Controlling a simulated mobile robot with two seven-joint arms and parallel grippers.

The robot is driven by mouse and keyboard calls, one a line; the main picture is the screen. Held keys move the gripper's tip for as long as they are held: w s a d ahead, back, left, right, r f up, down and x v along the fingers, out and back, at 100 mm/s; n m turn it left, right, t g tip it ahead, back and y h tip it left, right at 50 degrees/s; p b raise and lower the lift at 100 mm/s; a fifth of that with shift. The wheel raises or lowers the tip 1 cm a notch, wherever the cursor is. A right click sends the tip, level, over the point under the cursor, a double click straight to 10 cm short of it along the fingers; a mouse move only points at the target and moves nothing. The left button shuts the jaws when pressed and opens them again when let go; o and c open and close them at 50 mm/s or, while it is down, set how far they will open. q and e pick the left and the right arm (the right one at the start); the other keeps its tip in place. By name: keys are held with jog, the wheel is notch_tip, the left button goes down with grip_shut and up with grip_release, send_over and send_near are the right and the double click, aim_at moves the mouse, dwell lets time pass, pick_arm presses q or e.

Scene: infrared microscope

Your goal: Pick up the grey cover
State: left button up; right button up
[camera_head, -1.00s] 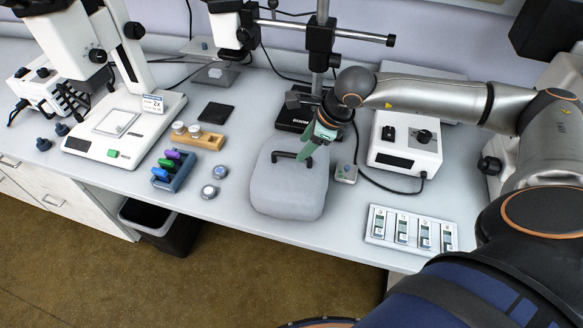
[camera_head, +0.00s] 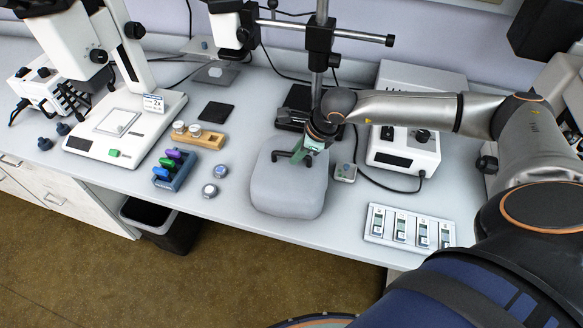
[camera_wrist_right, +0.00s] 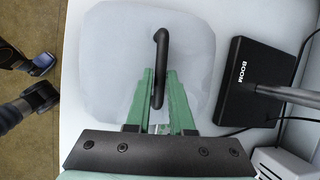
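The grey cover (camera_head: 287,190) is a rounded, soft-looking block near the front edge of the bench, with a black bar handle (camera_head: 283,156) on top. In the right wrist view the cover (camera_wrist_right: 105,70) fills the upper middle, and its handle (camera_wrist_right: 160,45) runs up and down the picture. My right gripper (camera_head: 303,160) points down over the handle. In the wrist view its green fingers (camera_wrist_right: 160,78) stand on both sides of the handle's near part, with little room; I cannot see clear contact. The cover rests on the bench. My left gripper is not in view.
A black stand base (camera_head: 292,108) with a post stands behind the cover. A white control box (camera_head: 405,150) and small grey box (camera_head: 345,173) are to the right, with a slide tray (camera_head: 411,231) in front. Vial rack (camera_head: 174,170) and round tins lie left.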

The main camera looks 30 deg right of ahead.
grip_shut()
dwell(0.9)
